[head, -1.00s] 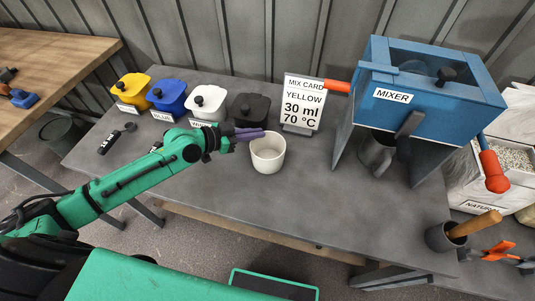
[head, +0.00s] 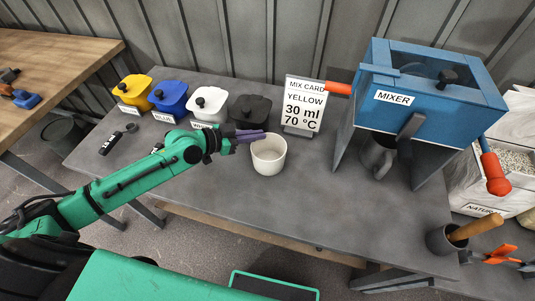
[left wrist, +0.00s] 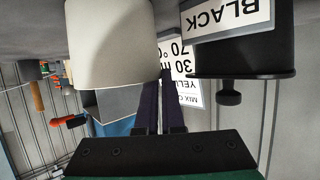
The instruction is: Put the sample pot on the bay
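The white sample pot (head: 268,158) stands upright and open on the grey bench, in front of the black container and the mix card. In the left wrist view the pot (left wrist: 108,45) appears upside down at the upper left. My left gripper (head: 265,134) is at the pot's back-left rim. Its two purple fingers (left wrist: 161,90) have a narrow gap between them, through which the card shows. I can make out nothing marked as the bay. My right gripper is out of view.
Yellow (head: 133,90), blue (head: 170,97), white (head: 207,104) and black (head: 250,110) lidded containers line the bench's back left. The mix card (head: 302,105) reads YELLOW, 30 ml, 70 °C. The blue mixer (head: 432,90) stands right, a grey jug (head: 377,157) beneath it. The bench's front middle is clear.

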